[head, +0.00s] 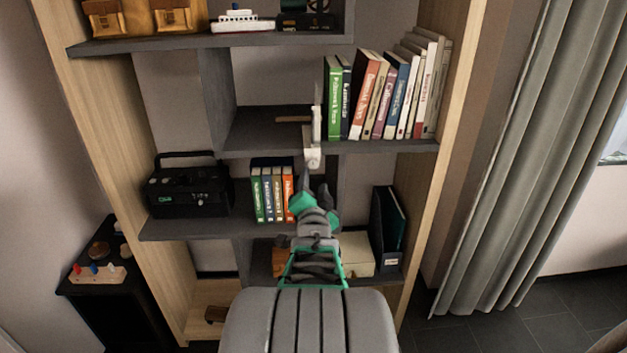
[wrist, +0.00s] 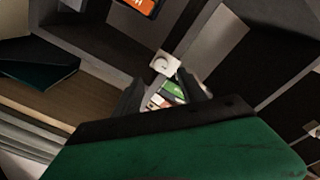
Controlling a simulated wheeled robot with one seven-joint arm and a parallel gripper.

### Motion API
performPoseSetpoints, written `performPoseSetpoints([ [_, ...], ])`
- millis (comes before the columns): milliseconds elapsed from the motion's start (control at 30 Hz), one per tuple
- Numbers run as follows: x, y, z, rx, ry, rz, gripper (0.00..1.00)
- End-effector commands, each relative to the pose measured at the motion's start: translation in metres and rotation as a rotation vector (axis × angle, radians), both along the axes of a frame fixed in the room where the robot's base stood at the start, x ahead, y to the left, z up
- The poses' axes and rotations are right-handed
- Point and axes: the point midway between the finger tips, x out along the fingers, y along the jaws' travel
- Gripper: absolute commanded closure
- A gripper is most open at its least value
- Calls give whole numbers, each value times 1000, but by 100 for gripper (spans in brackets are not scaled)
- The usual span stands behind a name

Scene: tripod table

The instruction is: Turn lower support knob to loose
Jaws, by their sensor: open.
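A white bracket (head: 317,125) stands upright at the front edge of the middle shelf, left of the books. Its lower end carries a pale block with a small round knob (head: 313,161) that hangs below the shelf edge. The knob also shows in the wrist view (wrist: 160,65), just beyond my fingertips. My gripper (head: 314,182) is below the knob in the head view, pointing up and away. In the wrist view my gripper (wrist: 165,90) has two dark fingers spread apart, with nothing held between them. The fingers look apart from the knob, though the exact gap is unclear.
A brown rod (head: 293,119) lies left of the bracket. Books (head: 385,95) stand close on its right, and more books (head: 272,193) stand on the shelf below. A black radio (head: 188,190) is at left. Shelf boards surround my gripper above and below.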

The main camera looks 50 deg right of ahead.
Motion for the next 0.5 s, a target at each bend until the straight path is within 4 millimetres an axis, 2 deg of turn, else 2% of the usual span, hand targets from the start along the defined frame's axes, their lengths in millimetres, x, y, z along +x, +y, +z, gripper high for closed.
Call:
performPoseSetpoints([
  [300,36,-45,1,0,3,2,51],
  [500,45,-56,2,-1,3,3,51],
])
